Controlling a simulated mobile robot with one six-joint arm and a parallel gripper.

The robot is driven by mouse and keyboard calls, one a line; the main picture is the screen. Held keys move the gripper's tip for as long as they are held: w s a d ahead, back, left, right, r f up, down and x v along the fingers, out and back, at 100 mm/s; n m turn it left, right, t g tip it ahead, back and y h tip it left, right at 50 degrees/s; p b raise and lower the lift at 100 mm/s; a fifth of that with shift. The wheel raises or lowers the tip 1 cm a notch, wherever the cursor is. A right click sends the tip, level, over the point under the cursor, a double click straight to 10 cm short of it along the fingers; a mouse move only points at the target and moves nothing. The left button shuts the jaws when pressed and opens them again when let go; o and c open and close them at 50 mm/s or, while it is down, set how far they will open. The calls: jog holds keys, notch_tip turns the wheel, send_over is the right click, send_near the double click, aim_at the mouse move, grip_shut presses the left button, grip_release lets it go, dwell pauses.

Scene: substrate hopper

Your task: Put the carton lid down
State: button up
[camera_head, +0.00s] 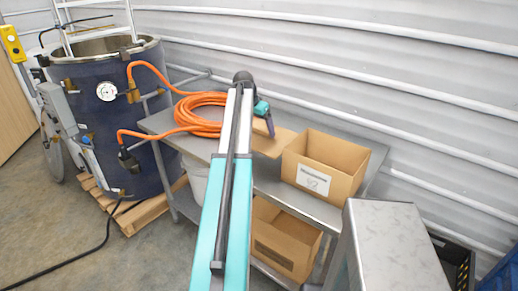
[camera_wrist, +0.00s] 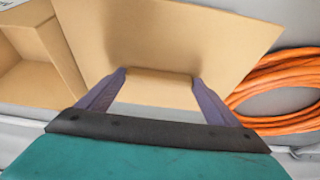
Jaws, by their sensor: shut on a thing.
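The carton lid (camera_wrist: 185,35) is a flat tan cardboard panel with a raised block (camera_wrist: 158,86) near its edge. My gripper (camera_wrist: 158,80) has its two purple fingers shut on that block in the wrist view. In the head view my gripper (camera_head: 270,125) is over the metal table, and part of the lid (camera_head: 275,142) shows beside the open carton (camera_head: 325,165). The carton also shows at the left of the wrist view (camera_wrist: 45,50). My own arm hides part of the lid in the head view. I cannot tell whether the lid touches the table.
A coiled orange hose (camera_head: 200,113) lies on the table (camera_head: 262,178) left of the lid. Another open box (camera_head: 283,240) sits on the lower shelf. A blue drum (camera_head: 105,110) stands at left, and a grey metal box (camera_head: 395,245) is at front right. A ribbed wall runs behind.

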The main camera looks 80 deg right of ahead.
aim_at(259, 136)
jog(key=shift+f+p, duration=0.7)
jog(key=shift+f, duration=2.4)
jog(key=shift+f+p, duration=0.6)
jog(key=shift+f, duration=1.6)
jog(key=shift+f, duration=0.2)
jog(key=o, duration=1)
jog(key=shift+r, duration=0.1)
jog(key=shift+r, duration=0.15)
jog(key=shift+b+v, duration=1.6)
jog(key=shift+v, duration=4.4)
